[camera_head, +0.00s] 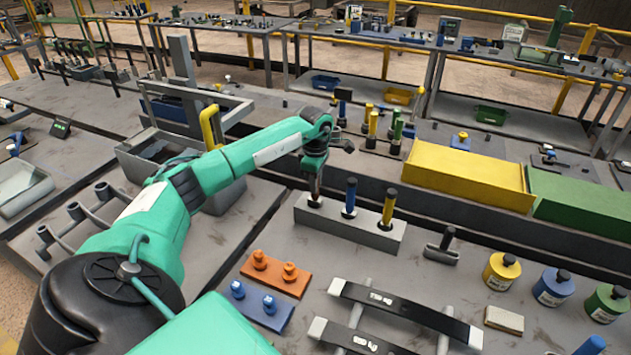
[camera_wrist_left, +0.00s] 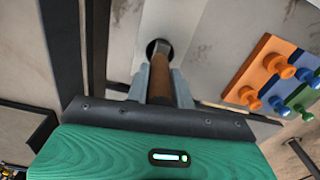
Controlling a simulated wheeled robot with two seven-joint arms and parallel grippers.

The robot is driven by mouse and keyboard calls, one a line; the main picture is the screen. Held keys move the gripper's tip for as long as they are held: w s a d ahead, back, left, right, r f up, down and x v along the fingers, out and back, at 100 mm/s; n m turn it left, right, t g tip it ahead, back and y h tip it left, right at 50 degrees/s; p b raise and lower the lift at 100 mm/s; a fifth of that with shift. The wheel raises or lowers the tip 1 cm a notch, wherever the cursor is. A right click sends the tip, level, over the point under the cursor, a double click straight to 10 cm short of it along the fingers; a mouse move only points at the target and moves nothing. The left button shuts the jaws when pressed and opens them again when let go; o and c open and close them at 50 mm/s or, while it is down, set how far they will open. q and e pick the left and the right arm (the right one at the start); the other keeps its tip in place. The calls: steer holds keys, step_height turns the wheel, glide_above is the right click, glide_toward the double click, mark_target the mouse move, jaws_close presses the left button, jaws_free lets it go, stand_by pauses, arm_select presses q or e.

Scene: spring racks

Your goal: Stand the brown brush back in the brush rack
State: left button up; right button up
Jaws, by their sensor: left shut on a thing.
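The brush rack (camera_head: 350,230) is a pale grey block with a blue brush (camera_head: 349,198) and a yellow brush (camera_head: 389,209) standing in it. My left gripper (camera_head: 315,190) is over the rack's left end. In the left wrist view its fingers (camera_wrist_left: 160,85) are shut on the brown brush (camera_wrist_left: 161,84), whose handle runs between them. The brush's grey metal end meets a dark round hole (camera_wrist_left: 158,47) in the rack's pale top. How deep it sits in the hole is hidden. My right gripper is not in view.
An orange block (camera_head: 275,276) and a blue block (camera_head: 262,308) with knobs lie in front of the rack. A small dark-handled tool (camera_head: 441,248) and a yellow bottle (camera_head: 501,271) are to the right. Yellow (camera_head: 468,178) and green bins stand behind.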

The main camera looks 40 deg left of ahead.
arm_select(q)
steer(key=shift+f+b, duration=0.3)
steer(key=shift+f, duration=0.15)
steer(key=o, duration=1.5)
steer(key=shift+o, duration=0.2)
steer(key=shift+r+p, duration=1.9)
steer(key=shift+r, duration=1.65)
